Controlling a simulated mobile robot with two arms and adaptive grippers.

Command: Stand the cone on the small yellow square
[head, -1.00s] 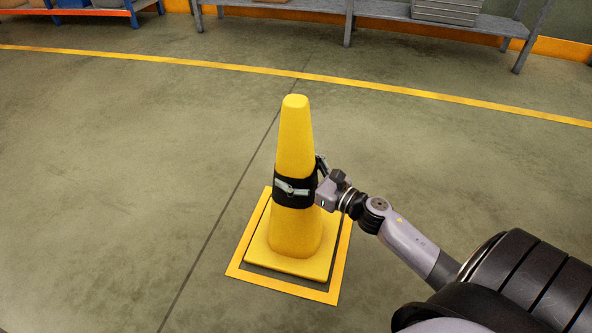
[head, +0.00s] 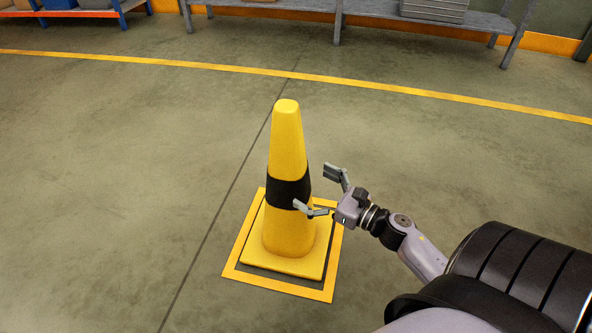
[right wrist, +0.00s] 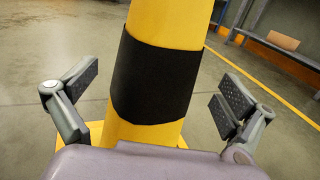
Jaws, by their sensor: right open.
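The yellow cone (head: 287,137) with a black band stands upright in the head view. Its square base lies inside the outline of the small yellow square (head: 237,247) on the floor, with a strip of grey floor showing between base and outline at the front and right. My right gripper (head: 332,191) is open and empty, to the right of the cone at band height. In the right wrist view the cone's black band (right wrist: 155,78) is ahead, between the two spread fingers and clear of them. My left gripper is not in view.
A curved yellow floor line (head: 400,90) crosses behind the cone. Grey shelving (head: 337,22) stands along the back wall, and a blue and orange rack (head: 75,12) is at the back left. The floor around the square is clear.

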